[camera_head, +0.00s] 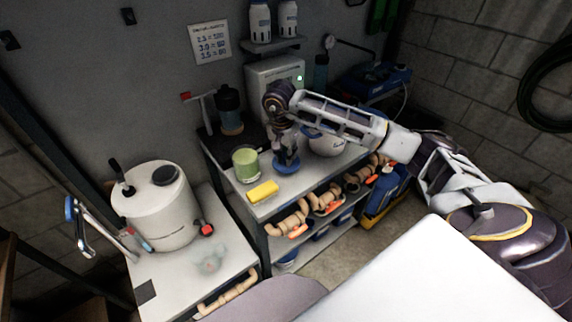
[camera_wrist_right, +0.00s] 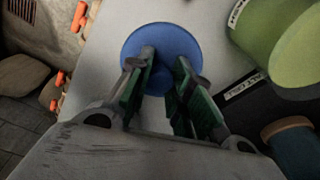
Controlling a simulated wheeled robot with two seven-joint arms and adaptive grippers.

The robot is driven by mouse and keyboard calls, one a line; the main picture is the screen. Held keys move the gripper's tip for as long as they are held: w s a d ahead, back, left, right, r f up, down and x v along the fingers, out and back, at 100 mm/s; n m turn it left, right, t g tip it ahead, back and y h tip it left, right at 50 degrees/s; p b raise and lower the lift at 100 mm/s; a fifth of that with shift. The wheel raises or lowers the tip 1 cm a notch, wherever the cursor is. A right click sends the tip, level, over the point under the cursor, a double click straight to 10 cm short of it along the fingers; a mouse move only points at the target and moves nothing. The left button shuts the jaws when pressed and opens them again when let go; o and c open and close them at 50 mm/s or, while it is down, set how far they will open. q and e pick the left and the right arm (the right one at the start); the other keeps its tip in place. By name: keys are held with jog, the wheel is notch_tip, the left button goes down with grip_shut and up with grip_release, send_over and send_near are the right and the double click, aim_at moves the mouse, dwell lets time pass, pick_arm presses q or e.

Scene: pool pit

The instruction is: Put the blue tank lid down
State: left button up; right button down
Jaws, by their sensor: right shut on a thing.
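The blue tank lid (camera_head: 287,168) is a round blue disc at the middle shelf unit's top. It also shows in the right wrist view (camera_wrist_right: 185,40), under my fingertips. My right gripper (camera_head: 286,155) points down over the lid and is shut on it. In the wrist view its green-padded fingers (camera_wrist_right: 166,62) meet over the middle of the disc, hiding the part held. The lid is at or just above the light worktop (camera_head: 228,178); I cannot tell whether it touches. My left gripper is not in view.
A green cup (camera_head: 246,164) and a yellow sponge (camera_head: 262,192) are left of the lid. A white round tub (camera_head: 325,146) is to its right, partly behind my arm. A dark bottle (camera_head: 229,110) stands behind. A white tank (camera_head: 160,212) occupies the left table.

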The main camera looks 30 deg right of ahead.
jog(key=shift+f, duration=0.5)
notch_tip(320, 180, down, 2)
jog(key=shift+f, duration=0.85)
jog(key=c, duration=1.7)
grip_release()
jog(key=o, duration=0.4)
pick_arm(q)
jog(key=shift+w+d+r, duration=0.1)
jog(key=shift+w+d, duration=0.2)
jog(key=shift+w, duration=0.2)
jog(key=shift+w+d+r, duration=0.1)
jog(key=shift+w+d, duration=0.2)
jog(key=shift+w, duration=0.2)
